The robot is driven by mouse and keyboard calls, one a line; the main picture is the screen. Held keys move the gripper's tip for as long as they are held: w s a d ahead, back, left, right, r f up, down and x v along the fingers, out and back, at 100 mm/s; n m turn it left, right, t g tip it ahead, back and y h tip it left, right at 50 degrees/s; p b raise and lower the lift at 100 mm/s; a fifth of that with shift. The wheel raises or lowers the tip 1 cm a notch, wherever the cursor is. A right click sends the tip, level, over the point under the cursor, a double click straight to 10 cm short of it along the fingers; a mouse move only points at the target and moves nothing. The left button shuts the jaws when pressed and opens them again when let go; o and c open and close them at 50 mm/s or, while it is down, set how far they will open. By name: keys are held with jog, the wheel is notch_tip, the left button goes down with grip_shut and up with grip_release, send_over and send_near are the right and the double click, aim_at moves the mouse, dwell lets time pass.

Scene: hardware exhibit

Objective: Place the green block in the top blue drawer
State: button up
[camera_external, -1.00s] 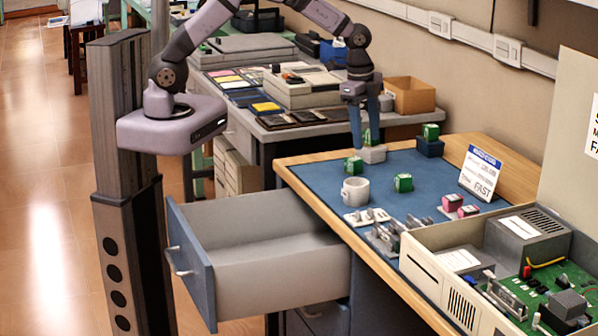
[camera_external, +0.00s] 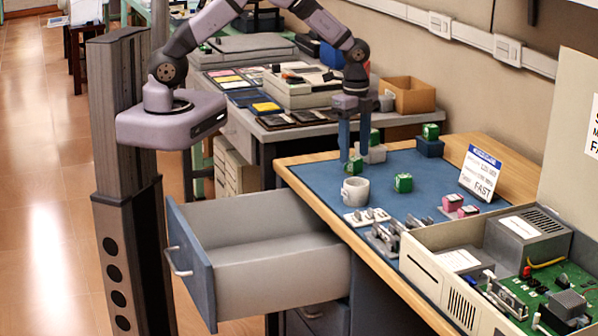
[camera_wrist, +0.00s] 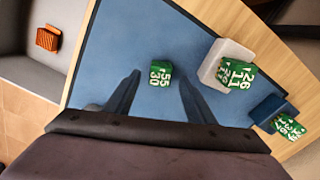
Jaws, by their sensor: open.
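My gripper (camera_external: 354,152) is open and points down above the left back part of the blue mat. A green block (camera_external: 353,165) lies on the mat by the fingertips; in the wrist view the numbered green block (camera_wrist: 160,73) lies ahead, between the two spread fingers (camera_wrist: 160,95), not gripped. Another green block (camera_external: 403,182) lies to the right on the mat. One (camera_external: 374,136) stands on a grey stand (camera_external: 372,155) and one (camera_external: 430,131) on a dark blue stand (camera_external: 429,147).
A white mug (camera_external: 355,190) stands in front of the nearby block. White switches (camera_external: 367,216), metal parts (camera_external: 384,238), pink blocks (camera_external: 452,202), a sign (camera_external: 480,173) and an open electronics case (camera_external: 440,275) occupy the right side. A brown object (camera_wrist: 47,38) shows on grey at left.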

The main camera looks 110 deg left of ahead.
aim_at(354, 158)
jog(key=shift+s+f+p, duration=0.1)
jog(key=shift+f+p, duration=0.3)
jog(key=shift+f, duration=1.35)
jog(key=shift+c, duration=0.3)
jog(key=c, duration=1.2)
jog(key=shift+o, duration=0.2)
jog(key=shift+r, duration=0.1)
notch_tip(354, 158, up, 10)
jog(key=shift+f+b, duration=0.1)
jog(key=shift+b, duration=1)
